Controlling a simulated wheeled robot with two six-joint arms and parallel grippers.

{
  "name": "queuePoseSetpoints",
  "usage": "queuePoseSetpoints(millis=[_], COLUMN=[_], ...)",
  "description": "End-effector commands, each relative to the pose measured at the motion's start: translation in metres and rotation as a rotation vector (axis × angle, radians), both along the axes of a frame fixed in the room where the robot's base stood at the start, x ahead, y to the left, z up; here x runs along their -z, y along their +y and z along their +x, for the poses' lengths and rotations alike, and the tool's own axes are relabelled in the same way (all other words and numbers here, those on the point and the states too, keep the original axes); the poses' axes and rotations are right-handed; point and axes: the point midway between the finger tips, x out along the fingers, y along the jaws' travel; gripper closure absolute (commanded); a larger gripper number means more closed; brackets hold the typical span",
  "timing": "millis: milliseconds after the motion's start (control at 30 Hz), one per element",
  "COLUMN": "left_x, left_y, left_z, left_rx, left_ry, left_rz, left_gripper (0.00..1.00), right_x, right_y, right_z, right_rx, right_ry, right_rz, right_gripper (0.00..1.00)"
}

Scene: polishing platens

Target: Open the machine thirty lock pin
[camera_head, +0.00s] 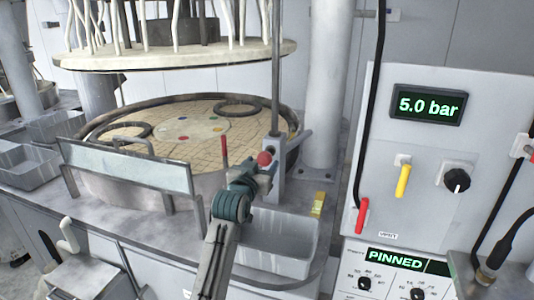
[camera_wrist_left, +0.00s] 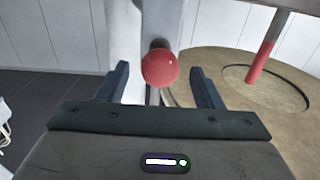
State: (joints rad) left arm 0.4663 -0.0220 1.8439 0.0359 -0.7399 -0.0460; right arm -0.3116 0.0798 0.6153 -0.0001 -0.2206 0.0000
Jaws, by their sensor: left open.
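The lock pin shows as a red ball knob (camera_head: 264,158) on a grey upright bracket (camera_head: 273,186) at the front right rim of the round platen (camera_head: 205,120). My left gripper (camera_head: 262,172) is open at the knob. In the left wrist view the red knob (camera_wrist_left: 159,68) sits between and slightly beyond the two dark fingertips, with gaps on both sides. Neither finger visibly touches it. The pin's shaft is mostly hidden behind the knob. A green display (camera_head: 397,261) on the control panel reads "PINNED". My right gripper is not seen.
A red-tipped rod (camera_head: 224,152) stands left of the knob. A vertical pole (camera_head: 276,70) rises behind it. The raised upper plate (camera_head: 180,55) hangs above the platen. A grey bin (camera_head: 275,245) lies below. The control panel (camera_head: 430,150) stands right, showing "5.0 bar".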

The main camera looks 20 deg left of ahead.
Motion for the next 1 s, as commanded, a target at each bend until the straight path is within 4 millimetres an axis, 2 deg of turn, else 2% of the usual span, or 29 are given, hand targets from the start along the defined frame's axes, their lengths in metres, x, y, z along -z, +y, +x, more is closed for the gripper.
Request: queuePoseSetpoints(millis=[133,300,467,700,767,1000], left_x=[-0.002,-0.001,0.000,0.000,0.000,0.000], left_y=[-0.001,-0.002,-0.002,-0.002,-0.002,-0.002], left_z=[0.027,0.046,0.052,0.053,0.053,0.053], left_rx=[0.000,0.000,0.000,0.000,0.000,0.000], left_ry=[0.002,0.001,0.001,0.000,0.000,0.000], left_rz=[0.000,0.000,0.000,0.000,0.000,0.000], left_gripper=[0.39,0.39,0.39,0.39,0.47,0.94], right_x=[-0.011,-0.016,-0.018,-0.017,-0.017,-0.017], right_y=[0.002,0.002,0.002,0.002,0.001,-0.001], right_z=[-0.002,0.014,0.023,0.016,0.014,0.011], right_rx=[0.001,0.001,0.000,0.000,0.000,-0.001], right_ry=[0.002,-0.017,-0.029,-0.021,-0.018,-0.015], right_rz=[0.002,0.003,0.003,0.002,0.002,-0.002], right_gripper=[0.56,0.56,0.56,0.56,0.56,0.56])
